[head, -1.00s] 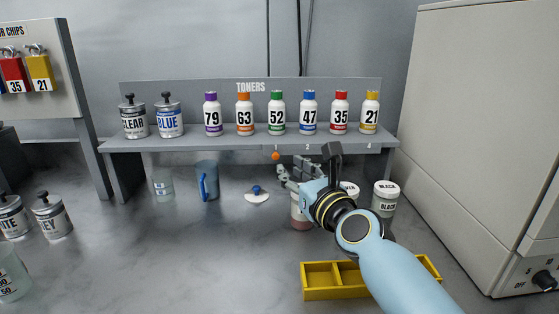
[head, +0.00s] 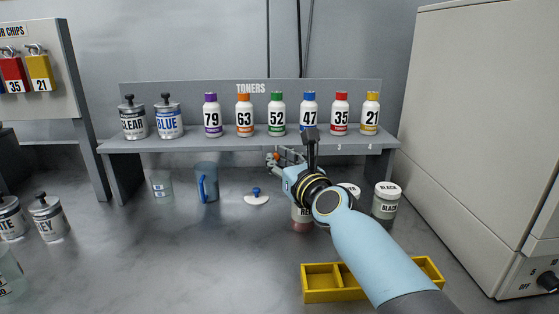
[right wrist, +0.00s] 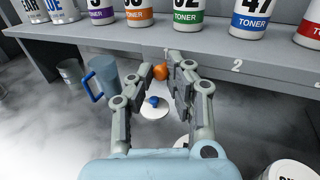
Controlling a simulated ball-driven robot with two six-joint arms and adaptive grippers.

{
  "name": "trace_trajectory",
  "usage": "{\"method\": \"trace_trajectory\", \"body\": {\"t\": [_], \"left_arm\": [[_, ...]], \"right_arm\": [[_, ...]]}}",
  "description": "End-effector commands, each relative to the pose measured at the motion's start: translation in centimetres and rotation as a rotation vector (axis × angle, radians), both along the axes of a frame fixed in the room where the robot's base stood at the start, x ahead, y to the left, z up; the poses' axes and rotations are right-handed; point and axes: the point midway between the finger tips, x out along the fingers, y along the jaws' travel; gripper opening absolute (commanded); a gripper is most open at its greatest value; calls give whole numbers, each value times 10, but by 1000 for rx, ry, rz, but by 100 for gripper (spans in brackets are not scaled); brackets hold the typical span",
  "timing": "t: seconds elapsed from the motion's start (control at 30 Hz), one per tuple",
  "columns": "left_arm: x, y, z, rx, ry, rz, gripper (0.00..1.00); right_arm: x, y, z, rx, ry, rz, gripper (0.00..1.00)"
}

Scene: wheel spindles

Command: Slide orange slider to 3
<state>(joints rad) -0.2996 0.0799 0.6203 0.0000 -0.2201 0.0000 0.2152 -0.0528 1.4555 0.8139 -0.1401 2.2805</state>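The orange slider (head: 272,157) is a small orange knob at the front edge of the grey shelf (head: 180,146). In the right wrist view, the orange slider (right wrist: 160,72) sits just below the mark 1. The marks 3 (head: 339,146) and 4 (head: 367,146) lie further right along the edge. My right gripper (head: 281,158) is just by the knob. In the right wrist view, my right gripper (right wrist: 160,70) is open, its fingertips on either side of the knob. I cannot tell whether they touch it. My left gripper is not in view.
Several toner bottles (head: 277,115) stand on the shelf. Below are a blue jug (head: 206,182), a white lid with a blue knob (head: 256,197) and a jar (head: 387,201). A yellow tray (head: 322,283) lies in front. A large beige machine (head: 470,140) stands at right.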

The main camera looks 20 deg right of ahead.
Motion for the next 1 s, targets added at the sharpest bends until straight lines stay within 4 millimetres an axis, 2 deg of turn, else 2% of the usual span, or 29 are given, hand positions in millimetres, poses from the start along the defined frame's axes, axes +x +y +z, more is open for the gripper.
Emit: {"method": "trace_trajectory", "body": {"t": [0.37,0.47,0.8,0.9,1.0], "left_arm": [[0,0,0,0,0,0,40],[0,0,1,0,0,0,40],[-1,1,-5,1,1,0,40],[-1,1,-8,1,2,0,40],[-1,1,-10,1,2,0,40]], "right_arm": [[-1,-5,-1,-1,1,-1,0],[-6,-21,-1,-3,1,-3,0],[-33,-113,-3,-6,2,-2,0],[-38,-131,-3,-4,2,-1,0],[-40,-140,-2,-2,2,0,0]]}}
